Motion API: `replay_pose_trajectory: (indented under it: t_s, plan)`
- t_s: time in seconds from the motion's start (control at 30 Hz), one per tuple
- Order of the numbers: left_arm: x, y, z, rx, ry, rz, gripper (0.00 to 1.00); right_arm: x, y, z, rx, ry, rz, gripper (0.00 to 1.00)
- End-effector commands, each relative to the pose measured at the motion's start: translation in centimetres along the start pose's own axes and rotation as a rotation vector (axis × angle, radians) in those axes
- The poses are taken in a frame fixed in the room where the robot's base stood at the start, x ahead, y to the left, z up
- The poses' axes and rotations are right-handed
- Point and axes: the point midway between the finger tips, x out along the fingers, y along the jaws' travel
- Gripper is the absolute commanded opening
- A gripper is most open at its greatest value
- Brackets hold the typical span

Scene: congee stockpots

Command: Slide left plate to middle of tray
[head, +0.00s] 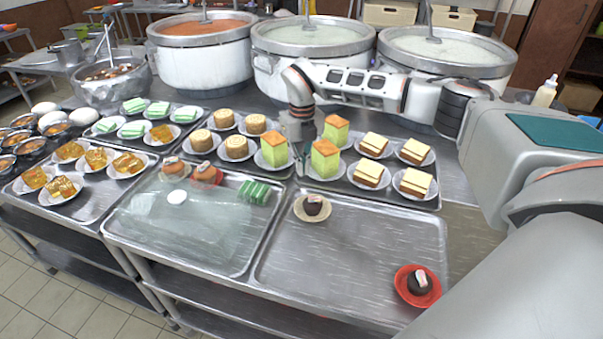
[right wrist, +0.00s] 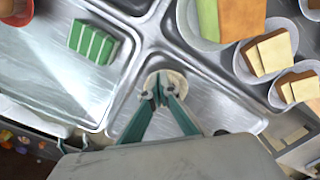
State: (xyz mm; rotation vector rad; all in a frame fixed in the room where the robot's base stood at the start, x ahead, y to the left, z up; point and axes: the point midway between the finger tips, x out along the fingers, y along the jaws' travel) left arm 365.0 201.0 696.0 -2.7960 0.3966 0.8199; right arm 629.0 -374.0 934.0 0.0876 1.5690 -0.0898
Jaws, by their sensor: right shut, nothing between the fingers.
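A red plate (head: 403,289) with another dark cake is at that tray's near right. My right gripper (head: 299,168) points down just behind the left plate in the head view, shut and empty. My left gripper is not in view.
The tray's middle is bare. A tray to the left holds a clear cover (head: 180,225) and green cakes (head: 254,191). Plates of yellow-green cakes (head: 325,158) and layered slices (head: 370,173) stand behind. Large stockpots (head: 310,75) line the back.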

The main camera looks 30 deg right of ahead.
Motion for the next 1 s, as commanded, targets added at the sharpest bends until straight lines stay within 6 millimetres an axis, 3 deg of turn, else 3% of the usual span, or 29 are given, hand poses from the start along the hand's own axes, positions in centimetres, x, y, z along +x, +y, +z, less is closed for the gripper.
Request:
replay_pose_trajectory:
  t_s: [0.3, 0.5, 1.0]
  plan:
    - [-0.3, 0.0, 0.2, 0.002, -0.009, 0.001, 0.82, 5.4, 0.1, -0.1, 0.000, 0.004, 0.002, 0.00]
    - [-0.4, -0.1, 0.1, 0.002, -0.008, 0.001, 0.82, 8.0, 0.1, -0.1, 0.000, 0.002, 0.001, 0.00]
    - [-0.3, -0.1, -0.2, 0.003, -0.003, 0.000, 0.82, 9.1, 0.1, 0.0, -0.001, 0.000, 0.002, 0.00]
